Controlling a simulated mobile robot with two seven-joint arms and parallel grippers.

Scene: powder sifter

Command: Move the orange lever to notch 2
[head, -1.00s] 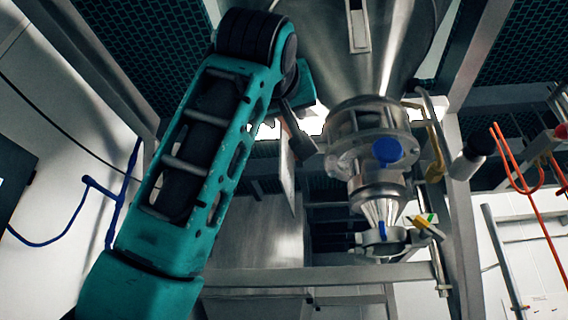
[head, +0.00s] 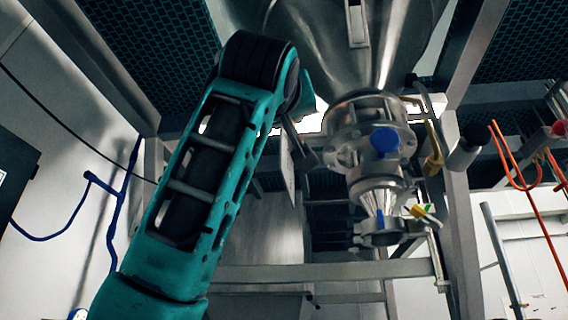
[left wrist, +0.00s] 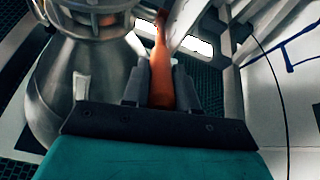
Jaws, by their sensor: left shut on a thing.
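The orange lever (left wrist: 160,72) stands upright in the middle of the left wrist view. My left gripper (left wrist: 161,88) is shut on it, with one dark finger on each side of the lever. In the head view, my left arm reaches up from the lower left, and the gripper is mostly hidden behind the arm's upper joint. I cannot make out the lever or its notches clearly there. My right gripper is in neither view.
A steel hopper (head: 345,45) narrows into a flanged sifter body with a blue knob (head: 384,140). A yellow-handled valve (head: 425,215) sits lower right. Steel frame posts (head: 463,220) and a crossbar (head: 330,272) surround it. Orange piping (head: 532,225) is at right.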

